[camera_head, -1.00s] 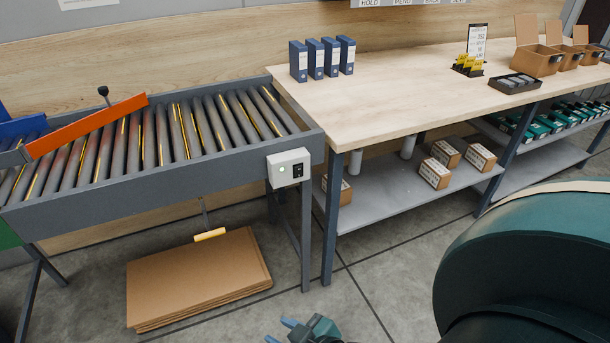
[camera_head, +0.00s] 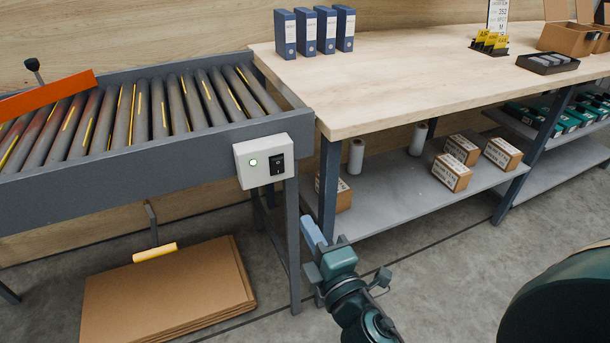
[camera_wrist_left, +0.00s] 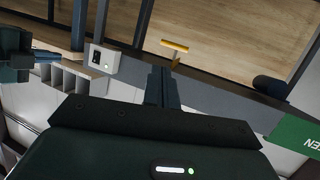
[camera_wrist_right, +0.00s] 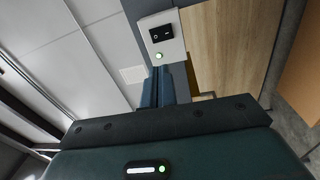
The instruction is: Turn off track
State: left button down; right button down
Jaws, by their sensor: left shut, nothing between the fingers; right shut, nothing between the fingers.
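The roller track (camera_head: 140,115) runs along the left of the head view. A white switch box (camera_head: 262,160) is on its front rail at the right end, with a black rocker switch (camera_head: 277,166) and a lit green lamp. My right gripper (camera_head: 313,232) is below and right of the box, apart from it, shut and empty. In the right wrist view the box (camera_wrist_right: 162,38) is beyond the right fingers (camera_wrist_right: 164,84). My left gripper is outside the head view. In the left wrist view its fingers (camera_wrist_left: 163,86) are shut and empty, and the box (camera_wrist_left: 101,61) is off to their left.
A wooden workbench (camera_head: 420,75) with blue binders (camera_head: 317,31) stands right of the track. Its lower shelf (camera_head: 385,205) holds small cartons. Flat cardboard (camera_head: 170,290) and a yellow-handled lever (camera_head: 155,252) are under the track. An orange bar (camera_head: 45,94) lies across the rollers.

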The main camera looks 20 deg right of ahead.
aim_at(278, 163)
pick_arm(q)
jog(key=shift+w+d, duration=0.25)
jog(key=shift+d, duration=0.05)
pick_arm(e)
jog(key=shift+w+d+r+n, duration=0.15)
jog(key=shift+w+d+n, duration=0.15)
jog(key=shift+n, duration=0.1)
